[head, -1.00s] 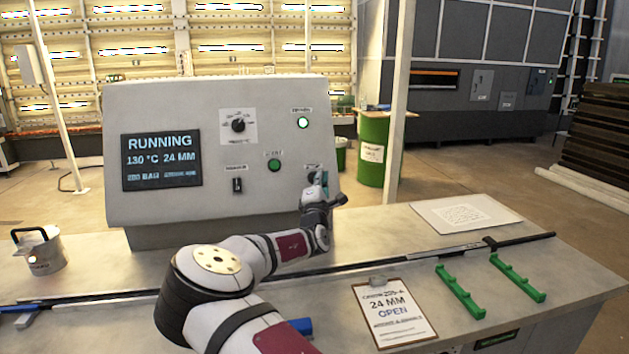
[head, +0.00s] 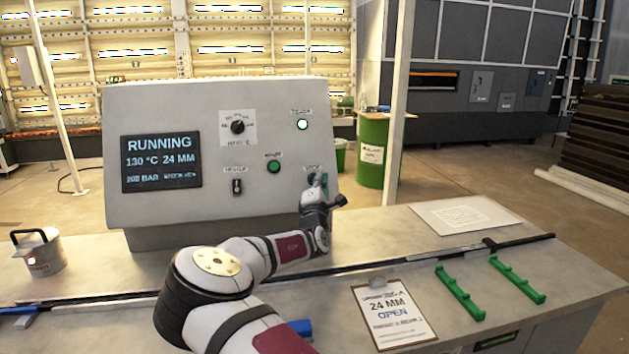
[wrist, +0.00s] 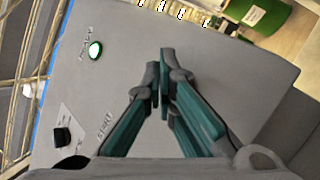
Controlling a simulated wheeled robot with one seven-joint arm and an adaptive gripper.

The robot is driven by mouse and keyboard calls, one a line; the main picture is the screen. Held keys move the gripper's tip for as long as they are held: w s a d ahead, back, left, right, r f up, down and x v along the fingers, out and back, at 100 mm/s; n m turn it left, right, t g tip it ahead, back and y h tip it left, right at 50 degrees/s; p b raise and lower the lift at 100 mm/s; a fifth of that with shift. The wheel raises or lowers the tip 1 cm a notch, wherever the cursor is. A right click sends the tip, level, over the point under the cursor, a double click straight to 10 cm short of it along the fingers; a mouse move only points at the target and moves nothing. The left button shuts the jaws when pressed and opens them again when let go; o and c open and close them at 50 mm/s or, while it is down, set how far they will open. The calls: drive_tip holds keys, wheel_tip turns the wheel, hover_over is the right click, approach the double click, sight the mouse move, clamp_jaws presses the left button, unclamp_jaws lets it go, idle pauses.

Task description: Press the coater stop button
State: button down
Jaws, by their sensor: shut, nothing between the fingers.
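The grey control console (head: 215,100) stands on the bench with its screen (head: 162,160) reading RUNNING, 130 °C, 24 MM. A small label that seems to read STOP (head: 312,168) is at the panel's lower right. The button under it is hidden behind my gripper (head: 323,182), whose teal fingers are at the panel there. In the wrist view my gripper (wrist: 163,58) is shut and empty, fingertips together against the grey panel face. I cannot tell whether the tips touch it. No stop button shows in the wrist view.
A green start button (head: 273,166), a lit indicator (head: 303,124), a dial (head: 238,126) and a switch (head: 237,186) are on the same panel. A clipboard (head: 393,316), green racks (head: 460,292) and a long black bar (head: 420,257) lie on the bench.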

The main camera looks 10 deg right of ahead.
drive_tip(key=shift+w+f+b, duration=0.4)
drive_tip(key=shift+w+b, duration=0.45)
drive_tip(key=shift+b, duration=0.3)
idle(1.2)
idle(0.3)
drive_tip(key=shift+s+r+p, duration=0.4)
drive_tip(key=shift+s+p, duration=0.25)
drive_tip(key=shift+s, duration=0.2)
drive_tip(key=shift+s+r+p, duration=0.35)
drive_tip(key=shift+s+p, duration=0.2)
drive_tip(key=shift+s, duration=0.2)
drive_tip(key=shift+s+r+p, duration=0.4)
drive_tip(key=shift+s+p, duration=0.1)
drive_tip(key=shift+s, duration=0.2)
drive_tip(key=shift+s+r+p, duration=0.35)
drive_tip(key=shift+s+p, duration=0.2)
drive_tip(key=shift+s, duration=0.2)
